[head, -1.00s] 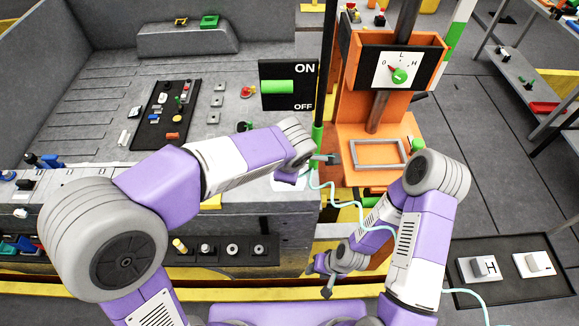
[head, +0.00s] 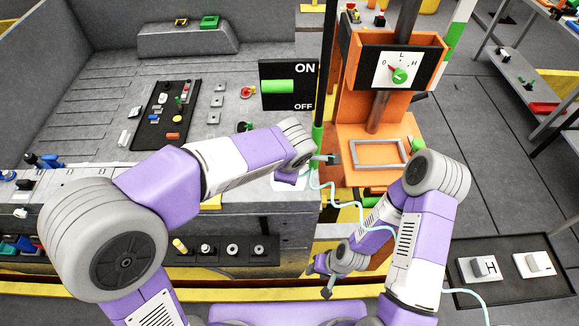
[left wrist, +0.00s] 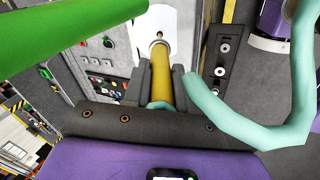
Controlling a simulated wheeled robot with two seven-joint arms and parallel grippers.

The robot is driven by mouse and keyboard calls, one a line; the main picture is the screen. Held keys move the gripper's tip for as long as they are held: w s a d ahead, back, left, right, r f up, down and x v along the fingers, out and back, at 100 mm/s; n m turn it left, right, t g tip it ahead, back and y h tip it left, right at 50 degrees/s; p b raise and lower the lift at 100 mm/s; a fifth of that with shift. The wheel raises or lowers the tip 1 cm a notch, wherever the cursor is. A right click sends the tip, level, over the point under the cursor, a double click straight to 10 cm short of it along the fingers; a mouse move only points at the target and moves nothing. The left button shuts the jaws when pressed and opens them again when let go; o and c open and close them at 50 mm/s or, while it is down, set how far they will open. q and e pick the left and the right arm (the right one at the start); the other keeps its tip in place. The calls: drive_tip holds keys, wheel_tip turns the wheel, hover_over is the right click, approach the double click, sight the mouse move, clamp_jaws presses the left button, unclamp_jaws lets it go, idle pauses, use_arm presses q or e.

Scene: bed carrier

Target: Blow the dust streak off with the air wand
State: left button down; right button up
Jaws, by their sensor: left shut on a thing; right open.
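My left gripper (head: 326,160) is beside the green-and-black post at the orange machine. In the left wrist view its two dark fingers (left wrist: 159,82) are shut on the yellow air wand (left wrist: 160,75). The wand's metal tip points at a white plate (left wrist: 148,25). The plate also shows below my left forearm in the head view (head: 287,182). A pale teal hose (left wrist: 245,120) loops beside the wand, and it also shows in the head view (head: 340,201). I cannot make out the dust streak. My right gripper (head: 322,277) is open and empty, low near the yellow rail.
The green post (left wrist: 75,40) passes close by the left gripper. An orange machine (head: 365,140) with a dial stands right of it. An ON/OFF switch panel (head: 300,98) is behind. Open floor (head: 500,160) lies to the right.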

idle(0.6)
use_arm(q)
drive_tip(key=shift+r+p, duration=2.2)
drive_tip(key=shift+r, duration=1.8)
drive_tip(key=c, duration=1.6)
unclamp_jaws()
clamp_jaws()
